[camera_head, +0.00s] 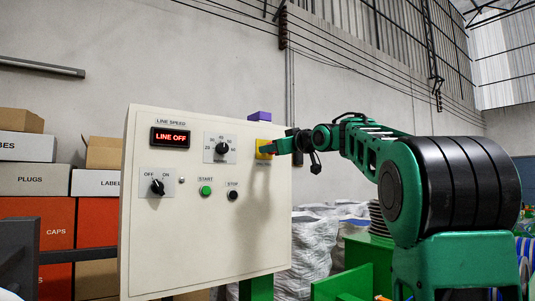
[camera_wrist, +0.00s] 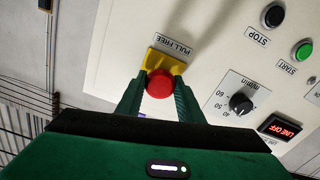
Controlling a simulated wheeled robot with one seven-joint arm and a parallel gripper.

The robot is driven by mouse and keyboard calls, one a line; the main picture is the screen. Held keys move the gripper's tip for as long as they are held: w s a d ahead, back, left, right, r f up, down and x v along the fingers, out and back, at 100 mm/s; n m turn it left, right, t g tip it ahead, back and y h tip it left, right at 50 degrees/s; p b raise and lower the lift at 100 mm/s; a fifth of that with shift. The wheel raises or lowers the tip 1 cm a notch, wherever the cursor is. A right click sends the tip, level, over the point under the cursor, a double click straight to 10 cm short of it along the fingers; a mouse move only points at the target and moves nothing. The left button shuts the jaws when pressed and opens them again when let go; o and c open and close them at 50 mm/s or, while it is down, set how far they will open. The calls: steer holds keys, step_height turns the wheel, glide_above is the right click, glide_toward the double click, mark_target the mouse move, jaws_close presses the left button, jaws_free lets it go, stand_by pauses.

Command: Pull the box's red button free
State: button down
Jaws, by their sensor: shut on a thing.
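The control box (camera_head: 240,250) is a cream panel facing me. Its red button (camera_wrist: 160,84) is a round knob on a yellow base (camera_wrist: 158,61), with a "PULL FREE" label beside it in the wrist view. In the head view the yellow base (camera_head: 264,148) shows at the panel's upper right, and my gripper hides most of the red button. My gripper (camera_wrist: 160,92) is shut on the red button, one green finger on each side of it. My arm (camera_head: 375,145) reaches in from the right. The display (camera_head: 170,137) reads "LINE OFF".
The panel also has a speed dial (camera_head: 222,148), an OFF/ON knob (camera_head: 158,187), a green START button (camera_head: 205,190) and a black STOP button (camera_head: 233,195). A purple block (camera_head: 260,116) sits at the panel's top edge. Stacked boxes (camera_head: 30,180) stand left; white sacks (camera_head: 312,245) stand right.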

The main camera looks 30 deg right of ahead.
steer(key=c, duration=1.2)
jaws_free()
steer(key=shift+s, duration=0.15)
steer(key=s, duration=1)
steer(key=shift+s+d, duration=0.15)
steer(key=shift+s, duration=0.15)
steer(key=shift+f, duration=0.1)
steer(key=shift+f, duration=0.1)
